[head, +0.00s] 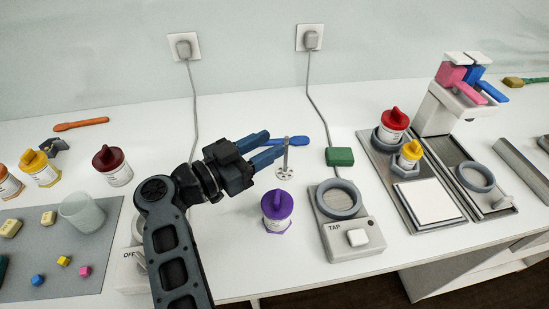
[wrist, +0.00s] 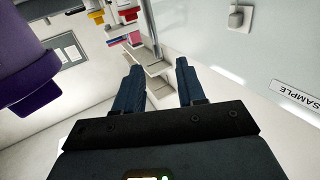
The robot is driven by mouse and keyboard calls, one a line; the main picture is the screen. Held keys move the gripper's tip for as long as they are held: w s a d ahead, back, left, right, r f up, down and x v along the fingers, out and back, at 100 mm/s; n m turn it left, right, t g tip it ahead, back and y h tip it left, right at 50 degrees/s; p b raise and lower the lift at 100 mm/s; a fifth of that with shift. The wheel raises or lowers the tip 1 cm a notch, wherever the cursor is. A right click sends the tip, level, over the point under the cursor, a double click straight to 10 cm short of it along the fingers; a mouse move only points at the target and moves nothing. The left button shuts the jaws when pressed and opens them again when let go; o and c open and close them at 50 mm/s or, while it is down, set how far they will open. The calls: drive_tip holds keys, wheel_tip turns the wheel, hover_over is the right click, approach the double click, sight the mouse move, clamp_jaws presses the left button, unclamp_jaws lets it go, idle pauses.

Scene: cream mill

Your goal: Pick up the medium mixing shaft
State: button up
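A slim grey metal mixing shaft (head: 285,156) stands upright on the white bench in the head view, with a round holed disc at its foot. I cannot tell its size class, as no other shaft is clearly in view. My gripper (head: 276,144) reaches in from the left at about the height of the shaft's upper part. Its two blue fingers are apart, and the nearer fingertip overlaps or lies just beside the shaft in the picture. In the wrist view my gripper (wrist: 160,76) shows open fingers with nothing clearly held.
A purple-lidded jar (head: 277,209) stands close in front of the shaft; it looms at left in the wrist view (wrist: 25,65). A blue tool (head: 294,141) lies behind the shaft. A green block (head: 339,156) and the TAP unit (head: 352,239) are to the right.

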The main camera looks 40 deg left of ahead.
sight(286, 157)
drive_tip(key=b+x, duration=0.2)
drive_tip(key=x, duration=0.1)
drive_tip(key=f+b+x, duration=0.1)
drive_tip(key=b+x, duration=0.2)
drive_tip(key=shift+w+d+f, duration=0.2)
drive_tip(key=shift+w, duration=0.05)
drive_tip(key=shift+w+r, duration=0.2)
drive_tip(key=shift+w, duration=0.15)
clamp_jaws()
idle(0.3)
